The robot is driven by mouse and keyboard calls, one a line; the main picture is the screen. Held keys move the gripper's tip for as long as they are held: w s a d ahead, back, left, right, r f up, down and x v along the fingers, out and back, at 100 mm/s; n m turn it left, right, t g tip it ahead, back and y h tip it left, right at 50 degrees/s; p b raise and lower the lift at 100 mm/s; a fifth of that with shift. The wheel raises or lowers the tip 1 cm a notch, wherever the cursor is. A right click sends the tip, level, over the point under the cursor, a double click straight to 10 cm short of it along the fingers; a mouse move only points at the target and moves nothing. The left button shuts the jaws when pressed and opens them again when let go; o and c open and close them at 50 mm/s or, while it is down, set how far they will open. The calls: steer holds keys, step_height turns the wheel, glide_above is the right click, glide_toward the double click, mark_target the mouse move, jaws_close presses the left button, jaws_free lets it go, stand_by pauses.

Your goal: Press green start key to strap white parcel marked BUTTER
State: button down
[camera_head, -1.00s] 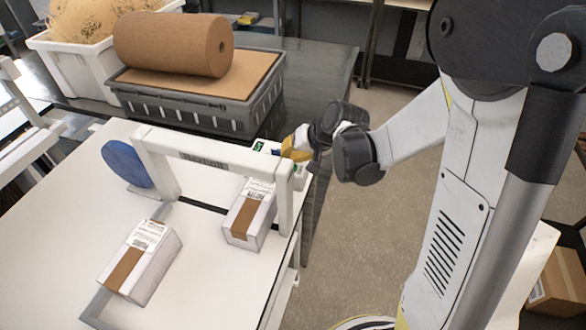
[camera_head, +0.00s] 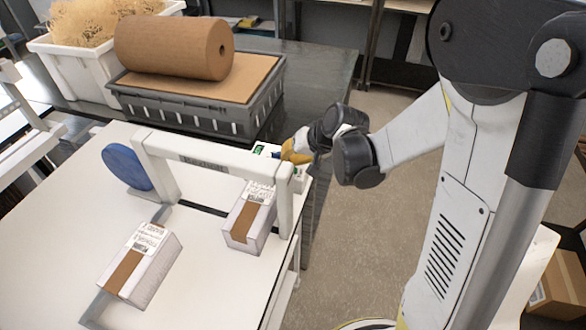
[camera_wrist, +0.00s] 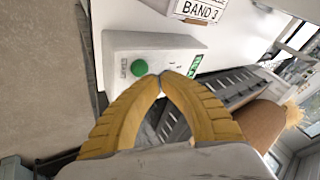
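The round green key (camera_wrist: 139,68) sits on a white control box (camera_wrist: 117,46) beside a small lit green display (camera_wrist: 195,66). My gripper (camera_wrist: 160,76) has its two yellow fingertips together, empty, just beside the green key; I cannot tell whether they touch the box. In the head view my gripper (camera_head: 286,152) is at the right end of the white strapping arch (camera_head: 215,158) and hides the key. One white parcel (camera_head: 240,234) with a brown band lies under the arch's right end. Another (camera_head: 155,273) lies nearer, at left. Their labels are too small to read.
A blue disc (camera_head: 125,165) stands at the arch's left. Behind are a grey crate (camera_head: 190,112) with a brown paper roll (camera_head: 175,45) and a white bin (camera_head: 75,72).

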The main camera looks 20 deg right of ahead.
steer(key=shift+f+b, duration=0.45)
steer(key=shift+b, duration=0.05)
steer(key=shift+f+b, duration=0.45)
stand_by(0.7)
steer(key=shift+r, duration=0.15)
steer(key=shift+r+p, duration=0.65)
steer(key=shift+r, duration=0.1)
steer(key=shift+r+p, duration=1.9)
steer(key=shift+r, duration=0.7)
steer(key=shift+f, duration=0.15)
